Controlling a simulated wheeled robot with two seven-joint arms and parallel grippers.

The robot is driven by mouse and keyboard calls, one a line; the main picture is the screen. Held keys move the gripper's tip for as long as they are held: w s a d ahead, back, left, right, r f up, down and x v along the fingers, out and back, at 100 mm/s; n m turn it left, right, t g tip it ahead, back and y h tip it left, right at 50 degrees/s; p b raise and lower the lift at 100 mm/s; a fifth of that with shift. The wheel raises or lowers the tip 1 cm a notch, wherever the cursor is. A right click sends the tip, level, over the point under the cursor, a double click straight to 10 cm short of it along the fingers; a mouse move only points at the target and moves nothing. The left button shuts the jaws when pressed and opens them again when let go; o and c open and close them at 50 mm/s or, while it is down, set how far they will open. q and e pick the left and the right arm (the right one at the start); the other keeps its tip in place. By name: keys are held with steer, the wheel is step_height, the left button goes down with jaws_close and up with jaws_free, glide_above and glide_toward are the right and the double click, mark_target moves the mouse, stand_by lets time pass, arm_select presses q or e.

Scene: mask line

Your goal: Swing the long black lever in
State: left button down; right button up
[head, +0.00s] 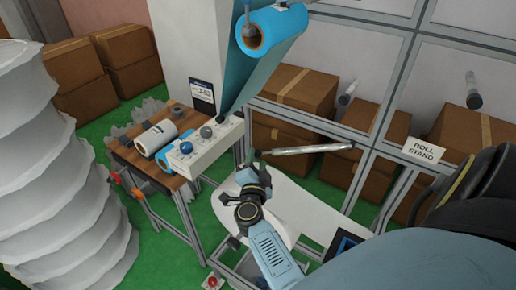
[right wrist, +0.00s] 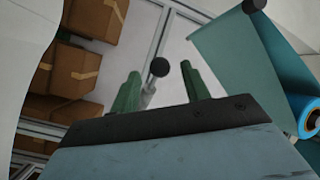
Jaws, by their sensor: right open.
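I see no clearly long black lever; this bar is the closest match. My right gripper (head: 257,157) is near the bar's left end, small and partly hidden by its own wrist. In the right wrist view its green fingers (right wrist: 160,88) are open. A black ball knob (right wrist: 158,67) on a short-looking grey rod shows between them; I cannot tell whether they touch it. My left gripper is not in view.
A wooden table (head: 180,185) with a white button box (head: 205,145) stands to the left. A blue roll (head: 272,35) hangs above. The metal frame (head: 385,110) fills the back right, with a "ROLL STAND" sign (head: 412,150). Brown boxes (head: 300,90) sit behind the frame.

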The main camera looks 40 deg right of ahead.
steer(key=x, duration=0.5)
steer(key=shift+w+d, duration=0.25)
jaws_close()
